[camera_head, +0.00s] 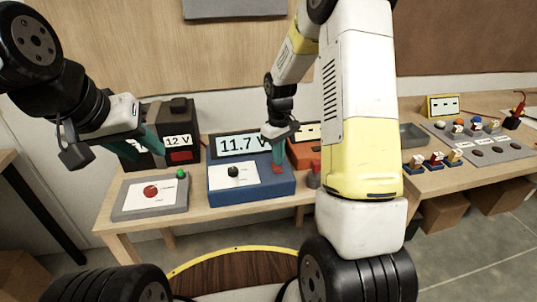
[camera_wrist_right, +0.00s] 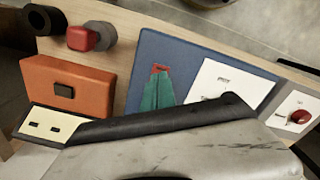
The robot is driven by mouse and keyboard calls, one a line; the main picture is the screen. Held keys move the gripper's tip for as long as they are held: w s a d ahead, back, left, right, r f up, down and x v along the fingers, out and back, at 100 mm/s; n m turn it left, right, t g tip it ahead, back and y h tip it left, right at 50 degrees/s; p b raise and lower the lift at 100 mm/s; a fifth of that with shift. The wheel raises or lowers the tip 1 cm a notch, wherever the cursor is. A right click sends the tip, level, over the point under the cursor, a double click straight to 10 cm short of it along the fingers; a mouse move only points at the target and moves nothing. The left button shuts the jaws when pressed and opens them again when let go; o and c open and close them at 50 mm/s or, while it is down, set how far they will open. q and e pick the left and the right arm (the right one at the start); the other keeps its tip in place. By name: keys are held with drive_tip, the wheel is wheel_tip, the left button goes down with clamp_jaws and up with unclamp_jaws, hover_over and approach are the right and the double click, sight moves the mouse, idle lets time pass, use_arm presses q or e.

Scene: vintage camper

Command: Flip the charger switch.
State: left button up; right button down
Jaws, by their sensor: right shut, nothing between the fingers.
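A blue box (camera_head: 283,187) with an "11.7 V" display (camera_head: 243,146) stands on the bench, with a black knob (camera_head: 233,171) on its white panel. A small red switch (camera_wrist_right: 160,68) is on its blue top. My right gripper (camera_head: 278,163) is shut and empty, its teal fingertips at this switch; the wrist view shows the fingers (camera_wrist_right: 158,92) just below the red part, apparently touching. The fingers partly hide the switch, so its position is unclear. My left gripper (camera_head: 142,153) is open and empty, above the bench before a dark "12 V" box (camera_head: 178,141).
A grey box with a red button (camera_head: 151,191) and a green lamp (camera_head: 181,174) sits at left. An orange box (camera_wrist_right: 68,85) and a red knob (camera_wrist_right: 82,38) are close beside the blue box. Another table at right holds a grey tray (camera_head: 413,135) and coloured switches.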

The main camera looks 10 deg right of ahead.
drive_tip(key=shift+r, duration=2.25)
wheel_tip(320, 180, up, 10)
drive_tip(key=f+m+t, duration=0.1)
drive_tip(key=m+t, duration=0.1)
hover_over(278, 170)
drive_tip(key=s, duration=0.5)
drive_tip(key=s+a+r+m+t+y, duration=0.1)
drive_tip(key=s+r+m+t, duration=0.1)
drive_tip(key=s+r, duration=0.3)
drive_tip(key=s+a+r+m+t+y, duration=0.1)
drive_tip(key=s+r, duration=0.4)
drive_tip(key=s, duration=0.9)
drive_tip(key=shift+r+m+t, duration=0.25)
drive_tip(key=shift+m+t, duration=0.15)
drive_tip(key=shift+t, duration=0.2)
